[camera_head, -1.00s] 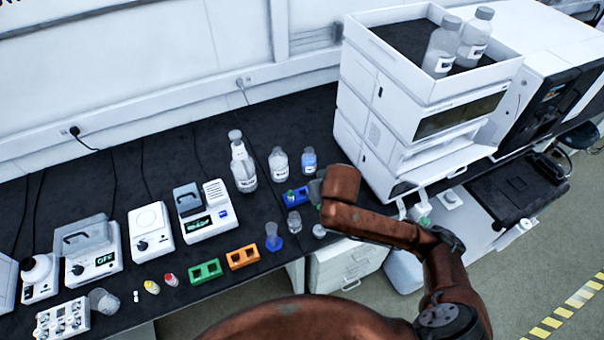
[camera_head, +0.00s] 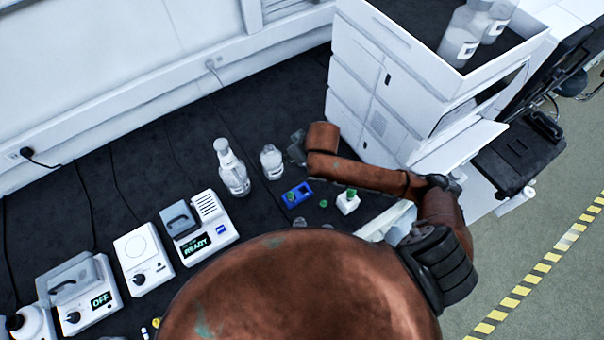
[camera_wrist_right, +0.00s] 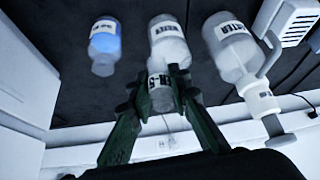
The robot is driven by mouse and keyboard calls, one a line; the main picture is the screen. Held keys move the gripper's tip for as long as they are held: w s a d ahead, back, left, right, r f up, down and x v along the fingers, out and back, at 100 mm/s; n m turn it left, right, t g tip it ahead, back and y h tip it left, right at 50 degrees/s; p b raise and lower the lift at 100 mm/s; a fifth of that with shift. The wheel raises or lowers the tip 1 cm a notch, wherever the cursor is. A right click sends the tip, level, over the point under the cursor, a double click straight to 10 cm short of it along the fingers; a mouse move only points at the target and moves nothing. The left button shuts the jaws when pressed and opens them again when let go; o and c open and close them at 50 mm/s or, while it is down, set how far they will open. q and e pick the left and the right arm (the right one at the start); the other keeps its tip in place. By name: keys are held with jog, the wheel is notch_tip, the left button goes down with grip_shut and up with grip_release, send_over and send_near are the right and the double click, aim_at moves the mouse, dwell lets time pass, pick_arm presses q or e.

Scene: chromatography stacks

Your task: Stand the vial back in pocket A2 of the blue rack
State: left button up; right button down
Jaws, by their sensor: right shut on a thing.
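The blue rack (camera_head: 303,190) lies on the dark bench, left of the white instrument stack. Something green shows at its left part; its pocket letters are too small to read. My right gripper (camera_head: 297,148) is beyond the rack in the head view, apart from it. In the right wrist view, its green fingers (camera_wrist_right: 160,101) are shut on a small clear vial (camera_wrist_right: 161,90) with a white label, held up clear of the bench. The vial is hard to make out in the head view. My left gripper is not in view.
A clear bottle (camera_head: 272,162) and a larger wash bottle (camera_head: 232,172) stand left of my gripper. A blue-liquid bottle (camera_wrist_right: 105,42) shows in the wrist view. A white, green-capped container (camera_head: 347,201) stands right of the rack. The white instrument stack (camera_head: 390,85) rises close to my arm.

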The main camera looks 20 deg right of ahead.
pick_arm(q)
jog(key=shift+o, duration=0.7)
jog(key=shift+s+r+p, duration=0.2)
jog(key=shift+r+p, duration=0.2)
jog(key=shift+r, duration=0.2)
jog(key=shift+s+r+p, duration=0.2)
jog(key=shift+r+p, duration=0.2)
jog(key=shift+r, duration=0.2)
pick_arm(e)
jog(key=s+f+n, duration=0.1)
jog(key=f, duration=0.4)
jog(key=s+d+f+n+g+y+b, duration=0.1)
jog(key=s+f+n, duration=0.1)
jog(key=f, duration=0.2)
jog(key=s+d+f+n+y+b, duration=0.1)
jog(key=s+f, duration=0.1)
jog(key=f, duration=0.3)
jog(key=shift+f+n, duration=0.3)
jog(key=shift+n, duration=0.1)
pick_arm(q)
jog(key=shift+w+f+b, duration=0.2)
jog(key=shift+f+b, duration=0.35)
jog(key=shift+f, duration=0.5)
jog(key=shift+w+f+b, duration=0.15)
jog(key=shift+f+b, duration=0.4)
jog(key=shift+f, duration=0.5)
pick_arm(e)
jog(key=shift+f, duration=0.65)
